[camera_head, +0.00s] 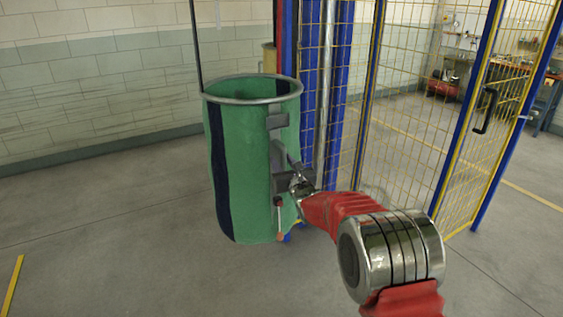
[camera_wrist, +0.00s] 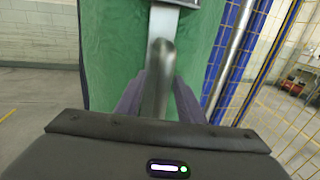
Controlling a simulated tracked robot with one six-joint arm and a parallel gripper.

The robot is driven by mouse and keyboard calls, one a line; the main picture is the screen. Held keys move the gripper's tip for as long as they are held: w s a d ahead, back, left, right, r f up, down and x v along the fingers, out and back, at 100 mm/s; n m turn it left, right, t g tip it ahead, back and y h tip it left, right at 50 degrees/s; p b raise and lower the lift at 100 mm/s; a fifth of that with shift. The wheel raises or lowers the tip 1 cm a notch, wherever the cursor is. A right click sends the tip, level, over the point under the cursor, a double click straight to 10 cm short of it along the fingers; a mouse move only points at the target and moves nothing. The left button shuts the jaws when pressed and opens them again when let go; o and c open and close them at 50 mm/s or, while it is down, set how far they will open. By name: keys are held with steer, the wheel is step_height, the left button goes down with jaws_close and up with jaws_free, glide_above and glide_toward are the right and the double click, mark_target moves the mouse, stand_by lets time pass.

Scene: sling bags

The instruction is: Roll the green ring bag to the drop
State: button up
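The green ring bag (camera_head: 252,165) is a tall cylinder with a metal ring at its top and a dark blue vertical stripe. It hangs upright against a dark rod at its left. A grey handle (camera_head: 277,153) is on its near right side. My gripper (camera_head: 291,168) is at this handle, reaching in from the lower right. In the wrist view, the grey handle bar (camera_wrist: 159,60) runs between the two dark fingers of my gripper (camera_wrist: 160,88), which appear to press on both its sides. The drop cannot be made out.
A blue post and yellow mesh fence (camera_head: 345,90) stand close behind and right of the bag. A mesh door (camera_head: 490,110) with a black handle is farther right. A block wall (camera_head: 90,85) is behind.

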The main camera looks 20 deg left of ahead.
steer(key=shift+d, duration=0.1)
steer(key=shift+s+d+r, duration=0.1)
steer(key=shift+s+d, duration=0.2)
steer(key=shift+s, duration=0.1)
steer(key=v, duration=1.2)
steer(key=shift+s+d, duration=0.2)
steer(key=shift+d, duration=0.1)
